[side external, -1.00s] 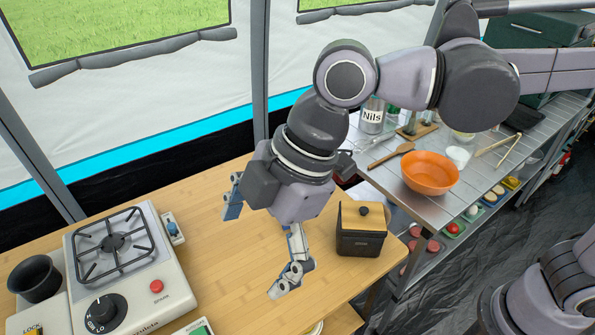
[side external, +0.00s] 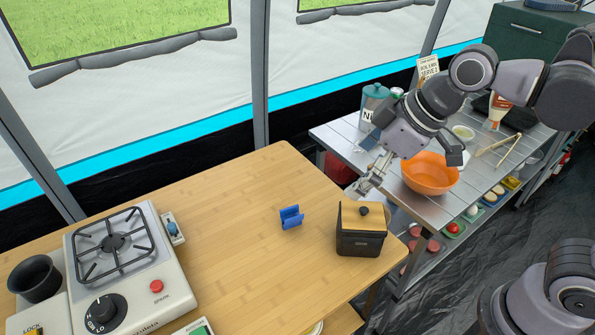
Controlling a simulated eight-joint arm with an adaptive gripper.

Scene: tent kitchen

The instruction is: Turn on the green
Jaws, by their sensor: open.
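A green part (side external: 197,328) on a small white-edged item shows at the bottom edge of the side external view, mostly cut off, so I cannot tell what it is. It lies next to the white camping stove (side external: 150,265), which has a black knob (side external: 105,312), a red button (side external: 156,286) and a blue-topped piece (side external: 172,230) at its right side. My gripper (side external: 366,164) is open with nothing seen between its fingers. It is in the air near the left end of the metal table, far from the stove and the green part.
A blue holder (side external: 291,217) and a black box with a wooden lid (side external: 361,232) stand on the wooden table (side external: 225,220). An orange bowl (side external: 430,175) is on the metal table (side external: 345,135), close to my arm.

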